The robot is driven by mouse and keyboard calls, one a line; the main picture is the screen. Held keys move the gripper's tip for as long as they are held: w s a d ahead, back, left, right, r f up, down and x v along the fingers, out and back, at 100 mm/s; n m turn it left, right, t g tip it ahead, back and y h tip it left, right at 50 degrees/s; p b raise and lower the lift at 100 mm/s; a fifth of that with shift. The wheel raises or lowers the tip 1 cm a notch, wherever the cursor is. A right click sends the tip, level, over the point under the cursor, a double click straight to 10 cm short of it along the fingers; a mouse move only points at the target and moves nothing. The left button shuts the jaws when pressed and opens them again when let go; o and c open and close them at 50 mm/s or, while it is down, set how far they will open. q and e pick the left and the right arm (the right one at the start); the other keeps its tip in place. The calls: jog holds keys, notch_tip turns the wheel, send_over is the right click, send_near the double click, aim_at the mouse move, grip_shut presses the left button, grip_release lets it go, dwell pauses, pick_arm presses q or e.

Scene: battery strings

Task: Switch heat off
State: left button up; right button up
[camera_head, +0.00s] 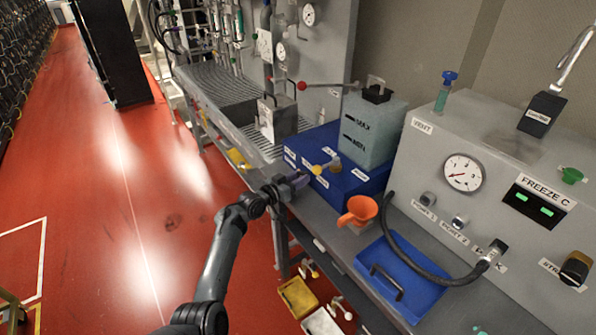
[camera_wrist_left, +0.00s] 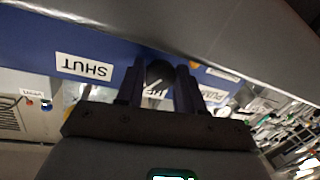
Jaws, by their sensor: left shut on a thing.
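The blue box (camera_head: 365,178) stands on the grey bench and carries white labels and a yellow valve part (camera_head: 325,167). My left gripper (camera_head: 296,181) is at the front face of this box. In the left wrist view, the fingers of my left gripper (camera_wrist_left: 160,88) are shut on a dark round knob (camera_wrist_left: 160,72). The knob's setting cannot be read. My right gripper is not in view.
A tank marked MAX and MIN (camera_head: 372,130) stands on the blue box. The red floor (camera_head: 110,200) is open at left.

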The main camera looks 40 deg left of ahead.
pick_arm(q)
jog(key=n+p, duration=0.3)
jog(key=shift+r, duration=0.25)
jog(key=shift+f+n+g+h+p, duration=0.15)
jog(key=shift+n+g+h+p, duration=0.35)
jog(key=shift+n+p, duration=0.65)
jog(key=shift+n, duration=0.35)
jog(key=o, duration=1)
jog(key=shift+s, duration=0.1)
